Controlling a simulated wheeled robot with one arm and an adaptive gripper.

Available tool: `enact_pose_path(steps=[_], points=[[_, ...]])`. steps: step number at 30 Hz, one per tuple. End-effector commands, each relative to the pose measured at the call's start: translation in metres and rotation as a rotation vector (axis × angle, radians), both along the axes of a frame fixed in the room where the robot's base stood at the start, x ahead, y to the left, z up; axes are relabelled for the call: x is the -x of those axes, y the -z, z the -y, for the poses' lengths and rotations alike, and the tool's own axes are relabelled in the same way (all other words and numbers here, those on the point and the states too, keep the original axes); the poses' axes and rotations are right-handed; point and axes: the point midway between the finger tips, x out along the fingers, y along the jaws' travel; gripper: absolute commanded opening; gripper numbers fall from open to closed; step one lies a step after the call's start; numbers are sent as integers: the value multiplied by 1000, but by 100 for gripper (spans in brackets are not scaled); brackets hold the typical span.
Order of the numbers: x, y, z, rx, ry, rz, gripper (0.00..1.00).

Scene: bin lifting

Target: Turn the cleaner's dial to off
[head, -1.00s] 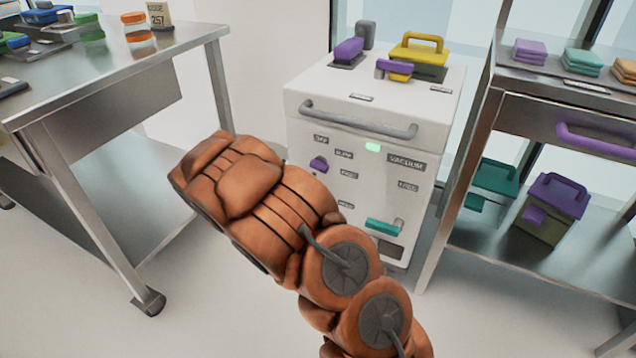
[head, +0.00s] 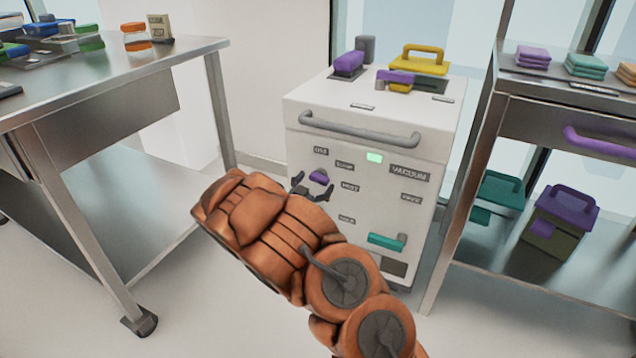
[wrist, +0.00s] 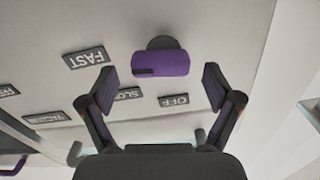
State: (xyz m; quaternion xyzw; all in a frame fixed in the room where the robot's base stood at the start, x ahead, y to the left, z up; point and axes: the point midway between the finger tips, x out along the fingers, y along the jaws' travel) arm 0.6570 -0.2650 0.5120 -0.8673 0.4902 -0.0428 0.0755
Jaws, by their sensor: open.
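The white cleaner (head: 370,128) stands ahead with a purple dial (head: 318,177) on its front. The dial fills the upper middle of the wrist view (wrist: 170,62), a bar on a dark round base, with a dark mark at its left end, on the FAST side. Labels OFF (wrist: 174,100), SLOW (wrist: 128,94) and FAST (wrist: 86,58) lie around it. My gripper (head: 313,189) is open at the dial. In the wrist view its fingers (wrist: 158,76) are spread to either side of the dial, with gaps, and hold nothing. Contact cannot be told.
A grey bar handle (head: 360,128) crosses the cleaner above the dial, and a teal handle (head: 385,242) sits lower right. A green light (head: 374,157) is lit. A metal table (head: 110,70) stands left and a shelf unit (head: 500,100) close on the right.

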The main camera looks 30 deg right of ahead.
Motion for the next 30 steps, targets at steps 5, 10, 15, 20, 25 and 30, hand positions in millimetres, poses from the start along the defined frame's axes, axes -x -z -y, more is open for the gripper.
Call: enact_pose_path(steps=[5, 10, 15, 20, 25, 30], points=[[-7, 0, 13, 0, 1, 3, 90], [-11, 0, 18, 0, 0, 2, 90], [-11, 0, 18, -1, 0, 1, 90], [-11, 0, 18, -1, 0, 1, 88], [-11, 0, 18, -1, 0, 1, 70], [-11, 0, 18, 0, -1, 1, 52]])
